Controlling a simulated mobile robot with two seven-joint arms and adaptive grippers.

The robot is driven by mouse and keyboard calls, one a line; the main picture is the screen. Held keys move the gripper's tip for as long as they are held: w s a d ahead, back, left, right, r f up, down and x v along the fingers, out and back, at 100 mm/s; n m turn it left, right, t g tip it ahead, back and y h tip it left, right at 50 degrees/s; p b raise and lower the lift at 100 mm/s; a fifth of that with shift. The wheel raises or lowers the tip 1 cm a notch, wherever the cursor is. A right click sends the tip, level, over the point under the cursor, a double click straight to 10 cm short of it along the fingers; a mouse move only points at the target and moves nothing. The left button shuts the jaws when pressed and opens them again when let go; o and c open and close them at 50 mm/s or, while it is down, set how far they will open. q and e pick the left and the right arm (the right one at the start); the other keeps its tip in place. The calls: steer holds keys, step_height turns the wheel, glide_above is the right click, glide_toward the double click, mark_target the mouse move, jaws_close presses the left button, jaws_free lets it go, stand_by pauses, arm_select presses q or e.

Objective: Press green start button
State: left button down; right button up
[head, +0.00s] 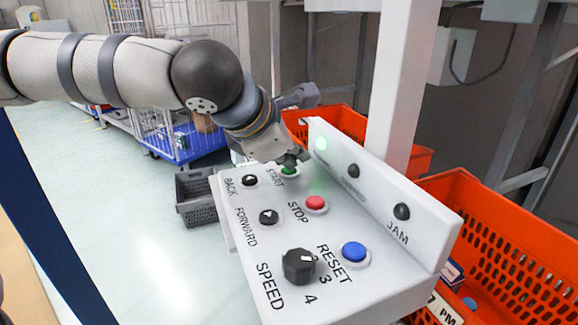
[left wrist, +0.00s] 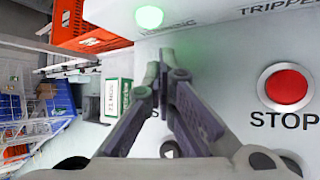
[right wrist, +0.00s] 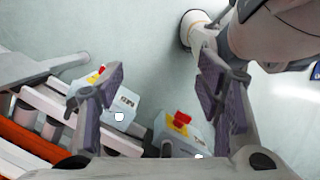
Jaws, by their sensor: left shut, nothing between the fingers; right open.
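The green start button (head: 289,170) is on the sloped white control panel (head: 235,190), beside the word START. My left gripper (head: 291,158) is shut and empty, pointing down with its fingertips at the green button and covering part of it. Whether the button is pushed in cannot be told. In the left wrist view the closed fingertips (left wrist: 168,75) hide most of the button. A green lamp (head: 321,143) glows on the panel's upright back; it also shows in the left wrist view (left wrist: 148,17). My right gripper (right wrist: 162,85) is open and empty, seen only in the right wrist view.
A red stop button (head: 316,203), blue reset button (head: 354,252) and black speed knob (head: 299,266) are on the panel. Orange totes (head: 500,220) stand behind and right. A white post (head: 400,80) rises behind the panel. Grey boxes with red buttons (right wrist: 182,119) show in the right wrist view.

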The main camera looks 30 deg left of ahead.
mark_target(292, 172)
steer(key=shift+r, duration=0.1)
arm_select(q)
steer(key=shift+r+p, duration=0.7)
steer(key=shift+r, duration=0.3)
steer(key=shift+f, duration=0.1)
arm_select(e)
steer(key=shift+w+r+t, duration=0.3)
steer(key=shift+w+r, duration=0.45)
steer(key=shift+w, duration=0.15)
arm_select(q)
step_height(292, 172, up, 3)
steer(key=shift+f+p, duration=0.15)
steer(key=shift+p, duration=0.4)
steer(key=shift+r, duration=1.15)
arm_select(e)
steer(key=shift+w+r+t, duration=0.4)
steer(key=shift+w+r, duration=0.35)
steer(key=shift+w, duration=0.05)
arm_select(q)
steer(key=shift+f, duration=0.1)
